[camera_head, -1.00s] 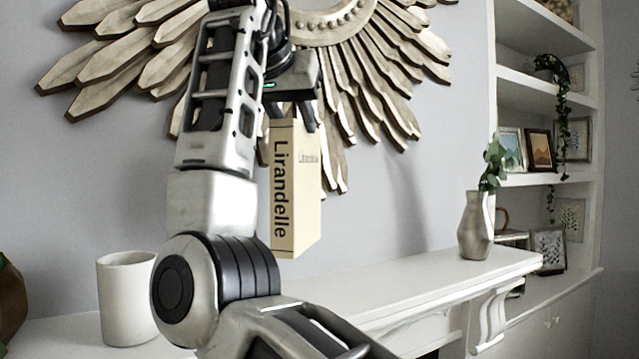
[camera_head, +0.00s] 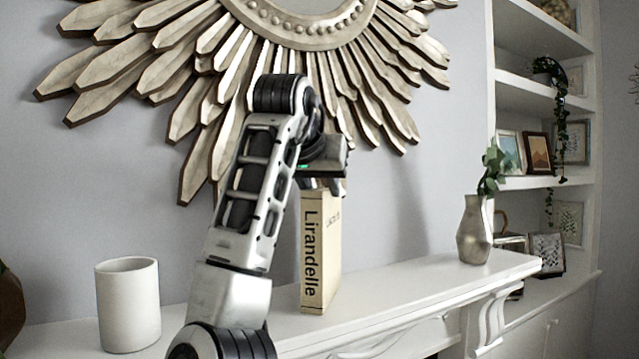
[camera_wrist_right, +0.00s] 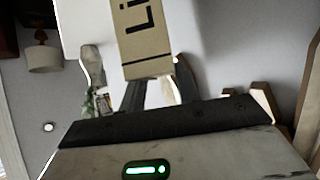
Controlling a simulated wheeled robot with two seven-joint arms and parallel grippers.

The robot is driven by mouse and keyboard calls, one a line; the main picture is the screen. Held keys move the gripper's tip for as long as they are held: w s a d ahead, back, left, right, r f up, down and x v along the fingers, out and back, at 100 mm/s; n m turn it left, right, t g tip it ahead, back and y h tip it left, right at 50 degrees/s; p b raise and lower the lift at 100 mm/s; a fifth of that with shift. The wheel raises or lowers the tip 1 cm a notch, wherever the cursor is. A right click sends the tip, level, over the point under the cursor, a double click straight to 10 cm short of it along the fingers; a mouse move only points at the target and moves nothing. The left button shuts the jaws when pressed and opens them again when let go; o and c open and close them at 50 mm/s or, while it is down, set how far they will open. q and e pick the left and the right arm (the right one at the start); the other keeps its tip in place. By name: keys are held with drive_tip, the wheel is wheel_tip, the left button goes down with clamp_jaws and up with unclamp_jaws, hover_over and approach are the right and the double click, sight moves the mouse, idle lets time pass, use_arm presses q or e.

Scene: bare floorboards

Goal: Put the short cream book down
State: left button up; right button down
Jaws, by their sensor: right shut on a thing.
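The short cream book (camera_head: 322,250), with "Lirandelle" on its spine, is upright at the white mantel shelf (camera_head: 405,289). Its lower end appears to meet the shelf top, though I cannot tell whether it bears weight there. My right gripper (camera_head: 322,186) is above it, shut on its upper end. In the right wrist view the book (camera_wrist_right: 147,45) shows beyond the fingers of the right gripper (camera_wrist_right: 158,85). My left gripper is not in view.
A white cup (camera_head: 128,305) stands on the shelf to the left of the book. A grey vase (camera_head: 474,232) with leaves stands near the right end. The shelf between book and vase is clear. A sunburst mirror frame (camera_head: 300,32) hangs on the wall behind.

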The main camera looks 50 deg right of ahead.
drive_tip(key=c, duration=1)
unclamp_jaws()
drive_tip(key=shift+f, duration=0.1)
